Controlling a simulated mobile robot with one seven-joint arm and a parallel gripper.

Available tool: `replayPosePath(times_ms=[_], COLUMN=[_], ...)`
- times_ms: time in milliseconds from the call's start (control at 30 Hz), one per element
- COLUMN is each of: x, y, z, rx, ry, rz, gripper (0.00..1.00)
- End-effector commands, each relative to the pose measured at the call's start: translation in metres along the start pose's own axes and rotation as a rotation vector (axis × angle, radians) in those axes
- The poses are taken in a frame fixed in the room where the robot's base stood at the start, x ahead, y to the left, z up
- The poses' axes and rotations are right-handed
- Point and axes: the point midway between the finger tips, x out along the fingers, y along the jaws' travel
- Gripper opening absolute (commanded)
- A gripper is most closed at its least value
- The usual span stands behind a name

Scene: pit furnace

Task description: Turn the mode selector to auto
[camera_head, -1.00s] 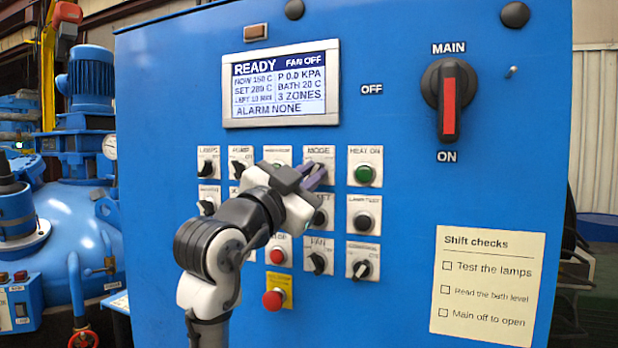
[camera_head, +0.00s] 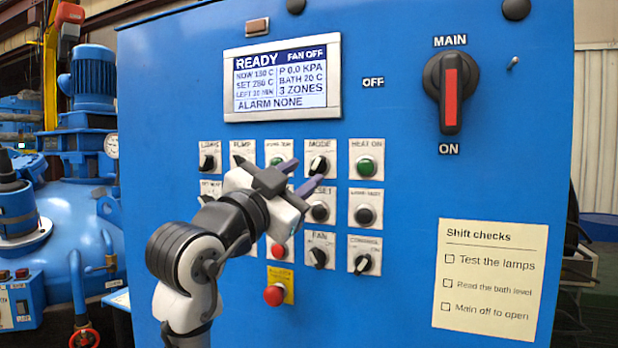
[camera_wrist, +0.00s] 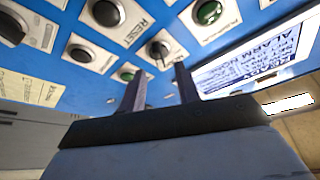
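The mode selector (camera_head: 318,165) is a black rotary knob on a white plate labelled MODE, in the top row of the blue panel. Its grip looks tilted toward the upper right; the position marks are too small to read. The knob also shows in the wrist view (camera_wrist: 158,50), beyond the fingertips. My gripper (camera_head: 304,172) is open and empty, its two dark fingers apart, just below and left of the knob. It also shows in the wrist view (camera_wrist: 160,85). The fingers appear clear of the knob.
Close by are the green HEAT ON button (camera_head: 366,167), the black RESET button (camera_head: 320,211) and another green button (camera_wrist: 128,72). A red mushroom button (camera_head: 273,296) sits lower. The display (camera_head: 283,80) reads READY, FAN OFF. The MAIN switch (camera_head: 450,92) points to ON.

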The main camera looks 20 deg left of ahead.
Motion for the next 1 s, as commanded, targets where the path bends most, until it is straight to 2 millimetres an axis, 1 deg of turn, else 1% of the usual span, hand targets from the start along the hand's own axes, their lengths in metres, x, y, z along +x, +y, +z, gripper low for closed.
replayPosePath(times_ms=[33, 200, 300, 400, 500, 600, 1000], x=[-0.015, -0.055, -0.074, -0.088, -0.097, -0.102, -0.102], y=[0.002, 0.002, 0.001, 0.001, 0.001, 0.001, 0.000], z=[0.004, 0.004, 0.003, 0.002, 0.001, 0.000, 0.000], rx=[0.002, 0.003, 0.002, 0.001, 0.001, 0.002, 0.000], ry=[0.001, 0.000, 0.001, 0.000, 0.001, 0.000, 0.000], rz=[-0.004, -0.004, -0.004, -0.002, 0.000, 0.000, 0.000], gripper=[0.33, 0.33, 0.33, 0.33, 0.33, 0.33, 0.33])
